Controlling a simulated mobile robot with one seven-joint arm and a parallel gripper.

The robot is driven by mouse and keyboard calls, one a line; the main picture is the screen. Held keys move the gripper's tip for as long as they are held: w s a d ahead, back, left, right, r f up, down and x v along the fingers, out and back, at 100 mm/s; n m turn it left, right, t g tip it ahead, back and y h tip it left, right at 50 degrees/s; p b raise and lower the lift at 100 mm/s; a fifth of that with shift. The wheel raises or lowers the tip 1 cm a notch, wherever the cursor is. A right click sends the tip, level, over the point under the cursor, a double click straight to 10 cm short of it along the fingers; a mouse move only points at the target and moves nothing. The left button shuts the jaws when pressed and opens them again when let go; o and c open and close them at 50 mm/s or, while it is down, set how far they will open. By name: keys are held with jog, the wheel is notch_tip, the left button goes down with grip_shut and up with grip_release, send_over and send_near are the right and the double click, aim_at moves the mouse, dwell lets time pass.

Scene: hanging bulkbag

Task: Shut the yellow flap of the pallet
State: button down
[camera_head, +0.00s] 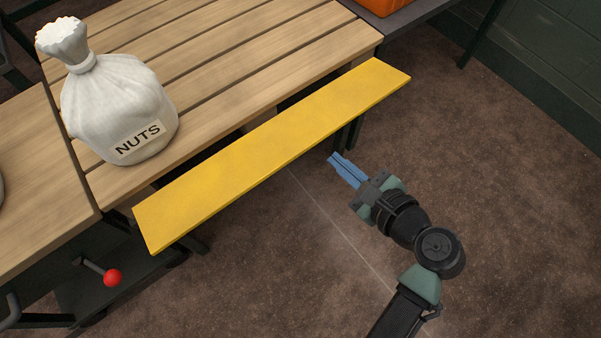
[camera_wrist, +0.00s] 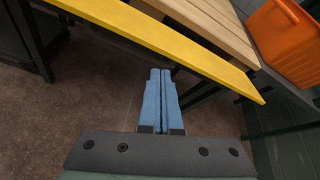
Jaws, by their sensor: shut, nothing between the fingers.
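The yellow flap (camera_head: 272,150) is a long flat board along the near side of the slatted wooden pallet (camera_head: 215,62). It stands out from the pallet's edge, with a dark gap between them at its middle. It also shows in the wrist view (camera_wrist: 165,40), crossing the picture above the fingers. My gripper (camera_head: 338,161) is shut and empty, its blue fingers together. In the head view it is just off the flap's outer edge, right of the middle. In the wrist view the fingertips (camera_wrist: 160,72) are close to the flap's edge; I cannot tell whether they touch.
A white sack marked NUTS (camera_head: 120,108) stands on the pallet. A lever with a red knob (camera_head: 113,278) juts out at lower left. An orange container (camera_wrist: 285,40) is beyond the flap's right end. The brown floor (camera_head: 500,200) around my arm is clear.

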aim_at(285, 144)
jog(key=s+a+f+m+y+b, duration=0.1)
jog(key=s+a+f+m+b, duration=0.2)
jog(key=f, duration=0.5)
jog(key=f+b+x, duration=0.1)
jog(key=b+x, duration=0.4)
jog(key=x, duration=0.3)
jog(key=shift+m, duration=0.4)
jog(key=shift+w+r+b, duration=0.15)
jog(key=shift+r+b, duration=0.3)
jog(key=shift+r, duration=1.85)
jog(key=shift+r+p, duration=0.2)
jog(key=shift+p, duration=0.25)
jog(key=shift+d+r+g+p, duration=0.15)
jog(key=shift+g+p, duration=0.25)
jog(key=shift+p, duration=0.75)
jog(key=r+p, duration=0.1)
jog(key=p, duration=0.4)
jog(key=shift+g, duration=0.4)
